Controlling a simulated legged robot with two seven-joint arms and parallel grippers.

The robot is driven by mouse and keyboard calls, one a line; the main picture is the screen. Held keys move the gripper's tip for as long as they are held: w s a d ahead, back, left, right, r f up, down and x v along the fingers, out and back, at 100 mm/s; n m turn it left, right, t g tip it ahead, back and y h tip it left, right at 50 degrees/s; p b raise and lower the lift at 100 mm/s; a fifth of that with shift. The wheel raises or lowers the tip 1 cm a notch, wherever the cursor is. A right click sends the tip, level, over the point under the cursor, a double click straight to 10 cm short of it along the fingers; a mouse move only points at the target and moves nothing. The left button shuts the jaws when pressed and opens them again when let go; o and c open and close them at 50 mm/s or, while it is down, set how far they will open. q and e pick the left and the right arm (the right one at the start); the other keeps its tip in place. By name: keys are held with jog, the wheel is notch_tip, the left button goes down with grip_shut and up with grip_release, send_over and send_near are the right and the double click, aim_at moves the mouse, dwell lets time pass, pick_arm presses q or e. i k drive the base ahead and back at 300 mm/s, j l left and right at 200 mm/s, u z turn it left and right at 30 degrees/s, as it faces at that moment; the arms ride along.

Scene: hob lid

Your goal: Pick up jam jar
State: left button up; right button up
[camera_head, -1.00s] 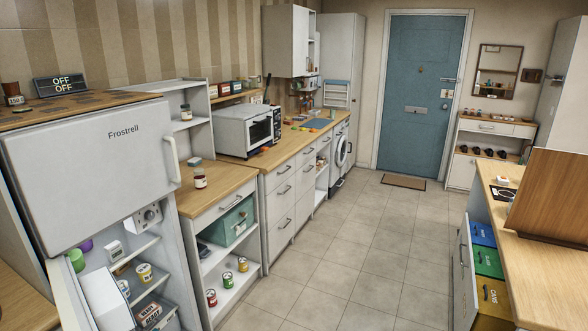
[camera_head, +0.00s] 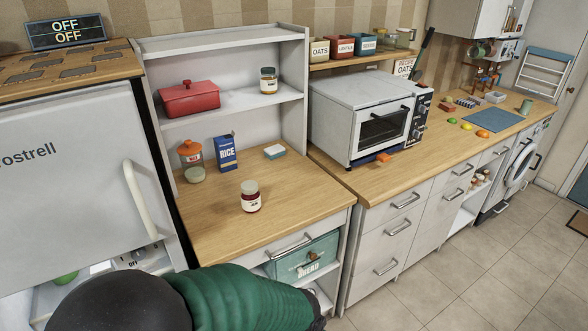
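My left arm, green and black, crosses the bottom of the view in front of the counter, below the jar. Neither of my grippers shows in the picture.
Behind the jam jar stand an orange-lidded jar (camera_head: 192,161), a blue rice box (camera_head: 226,153) and a small teal-and-white block (camera_head: 274,151). A shelf above holds a red lidded dish (camera_head: 189,98) and an amber jar (camera_head: 268,80). The teal bread bin (camera_head: 306,258) sits below the counter.

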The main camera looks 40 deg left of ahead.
aim_at(251, 203)
jog(key=i+l+u, duration=0.15)
jog(key=i+u, duration=0.3)
jog(key=i+l+u, duration=0.45)
jog(key=i, duration=0.2)
jog(key=i+l+u, duration=0.45)
jog(key=i+j, duration=0.05)
jog(key=i, duration=0.05)
